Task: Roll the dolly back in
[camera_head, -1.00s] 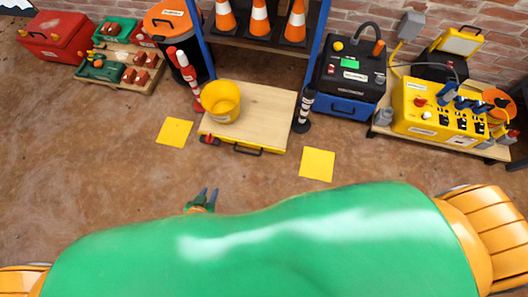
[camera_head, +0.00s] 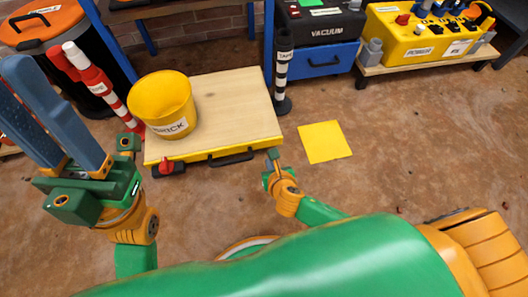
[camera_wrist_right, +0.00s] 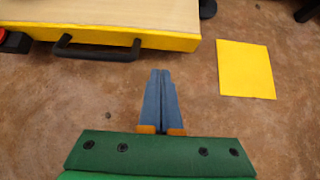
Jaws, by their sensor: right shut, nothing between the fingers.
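The dolly (camera_head: 225,110) has a pale wood top and a yellow frame, and stands on the floor in front of the blue rack. Its black handle (camera_head: 232,159) is on the near side, and also shows in the right wrist view (camera_wrist_right: 97,52). A yellow bucket labelled BRICK (camera_head: 160,100) stands on the dolly's left part. My right gripper (camera_head: 273,155) is shut and empty, just right of the handle and apart from it; in the wrist view its fingers (camera_wrist_right: 160,73) are together. My left gripper (camera_head: 28,95) is raised at the left, its blue fingers apart and empty.
A red-and-white post (camera_head: 95,80) stands left of the dolly, a black-and-white post (camera_head: 282,75) right of it. A yellow floor square (camera_head: 325,142) lies to the right. The vacuum (camera_head: 325,30) and a yellow machine (camera_head: 415,40) stand at the back right. Floor at right is clear.

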